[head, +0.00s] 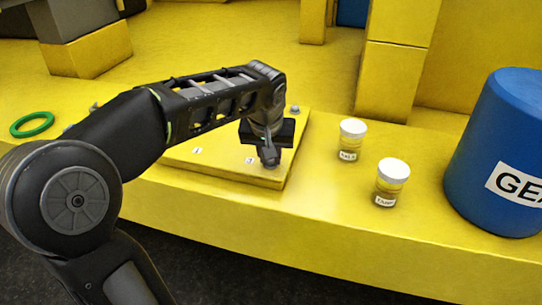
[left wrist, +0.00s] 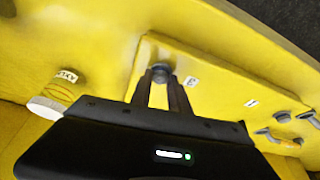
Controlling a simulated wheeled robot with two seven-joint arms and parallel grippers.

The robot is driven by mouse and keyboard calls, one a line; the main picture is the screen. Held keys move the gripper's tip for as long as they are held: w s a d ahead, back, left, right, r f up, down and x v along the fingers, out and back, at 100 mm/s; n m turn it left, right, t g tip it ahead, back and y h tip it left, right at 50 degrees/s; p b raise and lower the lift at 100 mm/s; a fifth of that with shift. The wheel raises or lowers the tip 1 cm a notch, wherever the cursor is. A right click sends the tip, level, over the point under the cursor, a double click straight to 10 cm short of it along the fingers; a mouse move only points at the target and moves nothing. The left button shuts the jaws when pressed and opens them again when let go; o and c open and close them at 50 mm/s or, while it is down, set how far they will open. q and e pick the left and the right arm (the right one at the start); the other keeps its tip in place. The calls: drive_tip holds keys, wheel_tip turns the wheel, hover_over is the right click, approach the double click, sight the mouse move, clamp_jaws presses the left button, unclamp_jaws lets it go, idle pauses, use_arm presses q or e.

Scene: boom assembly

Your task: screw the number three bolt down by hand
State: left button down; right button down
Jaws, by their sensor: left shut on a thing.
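My left gripper (head: 268,158) reaches down to the yellow plate (head: 225,174) beside the label 3 (head: 250,161). In the left wrist view its two dark fingers (left wrist: 162,92) are shut on the head of a grey bolt (left wrist: 160,71), which stands at the plate next to its label (left wrist: 191,82). The gripper hides the bolt in the head view, and I cannot tell how deep the bolt sits. The label 1 (head: 197,150) is further left on the plate. My right gripper is not in view.
Another bolt (head: 294,110) stands at the plate's back right corner. Two white-lidded jars (head: 352,140) (head: 391,183) and a blue drum (head: 510,145) stand to the right. A green ring (head: 32,124) lies at left.

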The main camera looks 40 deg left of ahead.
use_arm(q)
drive_tip(key=m, duration=0.2)
drive_tip(key=m+h, duration=0.1)
drive_tip(key=shift+a+r+m+t, duration=0.1)
drive_tip(key=shift+a+m+t, duration=0.05)
drive_tip(key=shift+m+t, duration=0.2)
drive_tip(key=shift+a+m+h, duration=0.15)
drive_tip(key=shift+m+h, duration=0.75)
drive_tip(key=shift+m, duration=0.85)
drive_tip(key=c, duration=1.2)
unclamp_jaws()
drive_tip(key=shift+c, duration=0.2)
drive_tip(key=shift+s, duration=0.1)
drive_tip(key=v, duration=0.7)
drive_tip(key=shift+r, duration=0.35)
